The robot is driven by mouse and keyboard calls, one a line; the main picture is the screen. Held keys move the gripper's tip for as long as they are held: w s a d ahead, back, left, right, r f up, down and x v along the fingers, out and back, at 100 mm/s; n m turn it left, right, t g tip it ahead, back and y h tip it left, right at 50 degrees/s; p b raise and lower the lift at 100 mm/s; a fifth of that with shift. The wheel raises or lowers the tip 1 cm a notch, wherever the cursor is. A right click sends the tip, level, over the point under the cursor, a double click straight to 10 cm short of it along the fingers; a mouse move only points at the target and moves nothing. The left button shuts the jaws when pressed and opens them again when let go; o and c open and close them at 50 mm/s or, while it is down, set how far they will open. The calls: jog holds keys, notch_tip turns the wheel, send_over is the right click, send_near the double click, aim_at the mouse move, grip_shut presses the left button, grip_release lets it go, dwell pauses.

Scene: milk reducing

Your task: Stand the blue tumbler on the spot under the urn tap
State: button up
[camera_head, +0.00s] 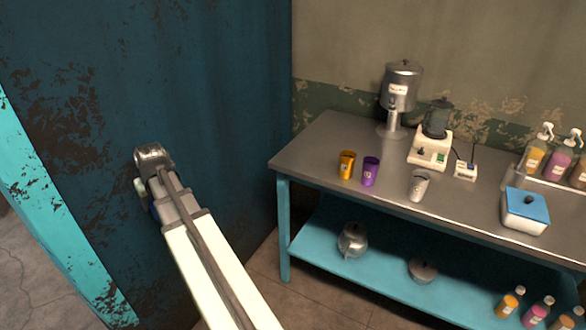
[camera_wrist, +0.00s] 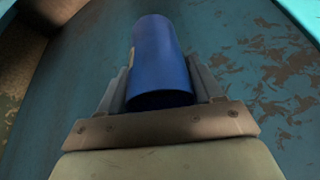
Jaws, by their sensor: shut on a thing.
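My gripper (camera_wrist: 162,84) is shut on the blue tumbler (camera_wrist: 160,60), with a finger on each side of it in the wrist view. A bit of a pale label shows on the tumbler's left side. In the head view my gripper (camera_head: 148,185) is left of the table, in front of the dark blue wall, and mostly hides the tumbler. The steel urn (camera_head: 402,85) stands at the back left of the table, well to the right of my gripper. Its tap (camera_head: 393,116) is on the front, above a round base (camera_head: 390,130). No tumbler stands under the tap.
Pump bottles (camera_head: 536,155) are at right. The lower shelf (camera_head: 320,245) holds pots and bottles.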

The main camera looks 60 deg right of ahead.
jog(key=s+d+r+m+h, duration=0.1)
jog(key=s+d+r+m, duration=0.1)
jog(key=s+d, duration=0.75)
jog(key=s+d+r+m+g, duration=0.15)
jog(key=s+d, duration=0.25)
jog(key=d, duration=1.1)
jog(key=s+d+r+m+t+h, duration=0.1)
jog(key=s+d+r+m, duration=0.15)
jog(key=s+d, duration=0.65)
jog(key=s+d+r+m+g, duration=0.1)
jog(key=s+d+m, duration=0.1)
jog(key=s+d, duration=0.8)
jog(key=s+d+r+m+g+h, duration=0.15)
jog(key=s+d, duration=0.35)
jog(key=s, duration=0.9)
jog(key=s+d+r+m, duration=0.1)
jog(key=s+d+m, duration=0.2)
jog(key=s+d, duration=0.7)
jog(key=shift+n, duration=0.25)
jog(key=shift+s+a+f, duration=0.25)
jog(key=shift+a+f, duration=0.05)
jog(key=shift+f, duration=1.35)
jog(key=shift+s+a+f, duration=0.3)
jog(key=shift+a+f, duration=0.05)
jog(key=shift+f, duration=1.35)
jog(key=shift+s+a+f, duration=0.25)
jog(key=shift+a+f, duration=0.05)
jog(key=shift+f, duration=1.35)
